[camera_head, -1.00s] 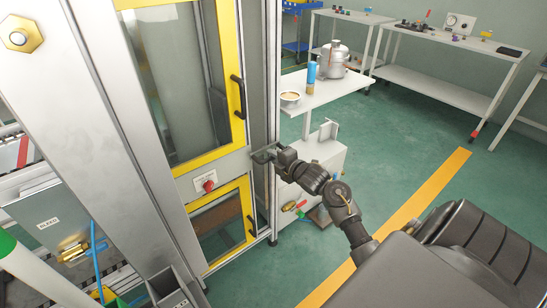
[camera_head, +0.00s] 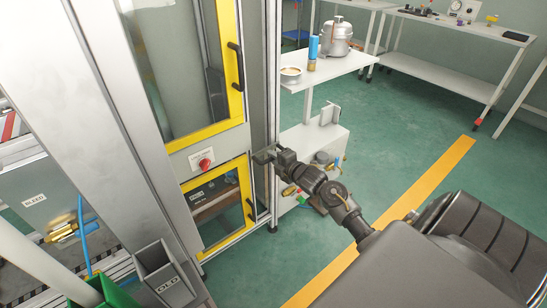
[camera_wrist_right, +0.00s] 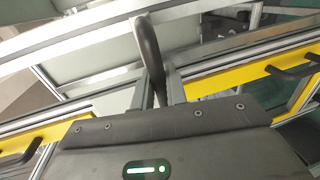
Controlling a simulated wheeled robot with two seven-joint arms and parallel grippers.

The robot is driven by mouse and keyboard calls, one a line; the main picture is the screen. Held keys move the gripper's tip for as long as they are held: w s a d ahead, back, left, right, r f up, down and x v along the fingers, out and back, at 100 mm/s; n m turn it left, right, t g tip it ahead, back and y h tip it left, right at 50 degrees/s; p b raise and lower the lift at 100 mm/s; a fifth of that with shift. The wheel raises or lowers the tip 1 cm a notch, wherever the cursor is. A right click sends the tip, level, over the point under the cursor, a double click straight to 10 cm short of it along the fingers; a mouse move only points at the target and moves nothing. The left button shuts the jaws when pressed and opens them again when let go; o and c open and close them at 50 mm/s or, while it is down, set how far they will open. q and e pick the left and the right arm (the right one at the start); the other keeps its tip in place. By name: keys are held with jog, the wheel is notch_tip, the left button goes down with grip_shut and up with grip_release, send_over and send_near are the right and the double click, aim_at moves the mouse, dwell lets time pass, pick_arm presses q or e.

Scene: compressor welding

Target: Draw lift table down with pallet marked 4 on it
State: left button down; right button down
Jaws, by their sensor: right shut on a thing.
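My right gripper (camera_head: 263,157) is at the grey column beside the yellow-framed cabinet. In the right wrist view its jaws (camera_wrist_right: 158,92) are shut on a dark upright handle (camera_wrist_right: 147,42). Through the lower yellow-framed window (camera_head: 220,205) a brown, flat, pallet-like thing (camera_head: 214,203) shows with dark parts on it. No number 4 can be read on it. The lift table itself cannot be made out clearly behind the frame. My left gripper is not in view.
A red button (camera_head: 205,163) sits between the two windows, and a black door handle (camera_head: 236,66) is above. A white table (camera_head: 335,68) with a bowl, blue can and metal pot stands just right of the column.

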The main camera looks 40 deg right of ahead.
jog(key=shift+s+f, duration=0.1)
jog(key=shift+f, duration=0.25)
jog(key=c, duration=1.5)
grip_release()
jog(key=shift+r, duration=0.1)
